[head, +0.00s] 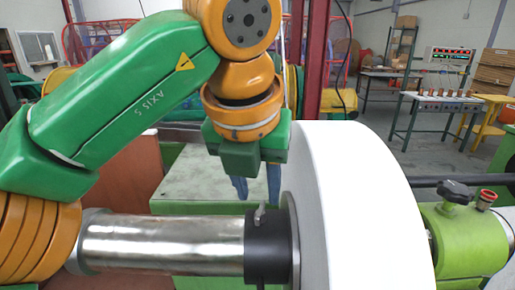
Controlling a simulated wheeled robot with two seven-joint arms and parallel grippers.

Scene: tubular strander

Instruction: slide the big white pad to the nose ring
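The big white pad (362,215) is a thick white disc standing upright around the horizontal shaft, right of centre. A thin grey flange shows at its left face. A black collar (268,248) with a small metal lever sits on the shaft just left of that flange. I cannot tell which part is the nose ring. My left gripper (256,188) points down behind the shaft, left of the pad's upper edge. Its two blue fingers are apart with nothing seen between them. I cannot tell whether it touches the pad. My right gripper is not in view.
A polished steel cylinder (165,242) runs left from the collar. A green housing (462,238) with a black knob (455,191) stands right of the pad. A green-topped box (195,188) lies behind the shaft. Workbenches (440,102) stand at the back right, with open floor before them.

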